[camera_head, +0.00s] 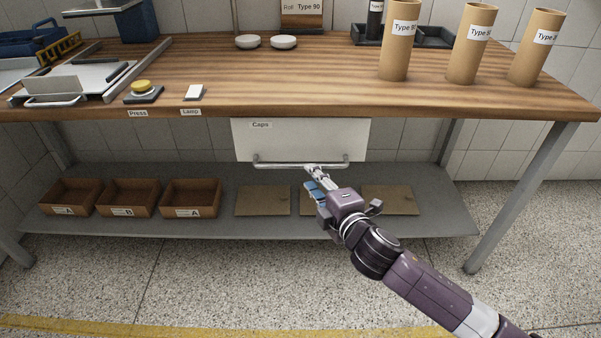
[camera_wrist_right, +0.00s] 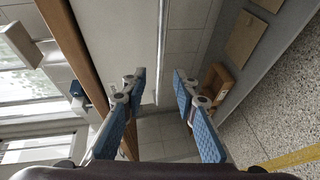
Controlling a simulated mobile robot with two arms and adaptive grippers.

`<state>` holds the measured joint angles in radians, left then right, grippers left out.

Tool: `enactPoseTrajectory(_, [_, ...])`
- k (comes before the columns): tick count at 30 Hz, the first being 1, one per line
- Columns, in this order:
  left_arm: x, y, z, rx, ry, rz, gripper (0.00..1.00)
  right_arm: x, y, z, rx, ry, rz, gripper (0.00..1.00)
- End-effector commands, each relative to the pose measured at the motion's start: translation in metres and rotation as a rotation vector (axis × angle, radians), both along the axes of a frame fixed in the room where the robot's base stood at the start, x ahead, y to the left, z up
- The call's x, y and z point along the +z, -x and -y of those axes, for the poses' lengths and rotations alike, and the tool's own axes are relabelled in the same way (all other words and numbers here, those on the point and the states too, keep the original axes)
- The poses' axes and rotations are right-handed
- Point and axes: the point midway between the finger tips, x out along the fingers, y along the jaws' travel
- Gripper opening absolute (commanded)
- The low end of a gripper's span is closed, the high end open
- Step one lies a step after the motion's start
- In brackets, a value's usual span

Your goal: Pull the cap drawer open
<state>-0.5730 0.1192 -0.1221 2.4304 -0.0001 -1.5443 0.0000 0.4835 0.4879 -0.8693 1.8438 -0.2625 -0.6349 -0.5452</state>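The cap drawer (camera_head: 300,138) is a white front labelled "Caps" under the wooden tabletop, and it looks shut. Its bar handle (camera_head: 280,165) runs along the lower edge. My right gripper (camera_head: 314,173) is at the right half of this handle. In the right wrist view my right gripper (camera_wrist_right: 160,74) has its two blue-padded fingers apart. The handle bar (camera_wrist_right: 160,40) shows as a thin light line in the gap between them, with room on both sides. I cannot tell how deep it sits between the fingers. My left gripper is not in view.
The tabletop (camera_head: 330,95) carries cardboard tubes (camera_head: 467,45), a yellow press button (camera_head: 141,86) and a lamp switch (camera_head: 194,92). The lower shelf (camera_head: 225,180) holds brown bins (camera_head: 190,197) and flat cardboard pieces (camera_head: 263,200). The floor (camera_head: 180,280) in front is clear.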

Motion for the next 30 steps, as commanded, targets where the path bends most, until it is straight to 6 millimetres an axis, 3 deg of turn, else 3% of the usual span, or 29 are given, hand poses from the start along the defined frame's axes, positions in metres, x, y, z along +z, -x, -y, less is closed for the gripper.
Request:
enactPoseTrajectory(7, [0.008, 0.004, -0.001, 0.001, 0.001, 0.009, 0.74, -0.005, -0.027, -0.011, 0.000, 0.002, 0.005, 0.27])
enactPoseTrajectory(15, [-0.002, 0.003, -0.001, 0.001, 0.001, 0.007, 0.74, -0.012, -0.060, -0.025, 0.000, 0.003, 0.003, 0.27])
enactPoseTrajectory(28, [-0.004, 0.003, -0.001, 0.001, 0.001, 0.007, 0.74, -0.013, -0.070, -0.029, 0.000, 0.001, 0.002, 0.27])
enactPoseTrajectory(30, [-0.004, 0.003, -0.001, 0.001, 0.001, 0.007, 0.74, -0.013, -0.070, -0.029, 0.000, 0.001, 0.002, 0.20])
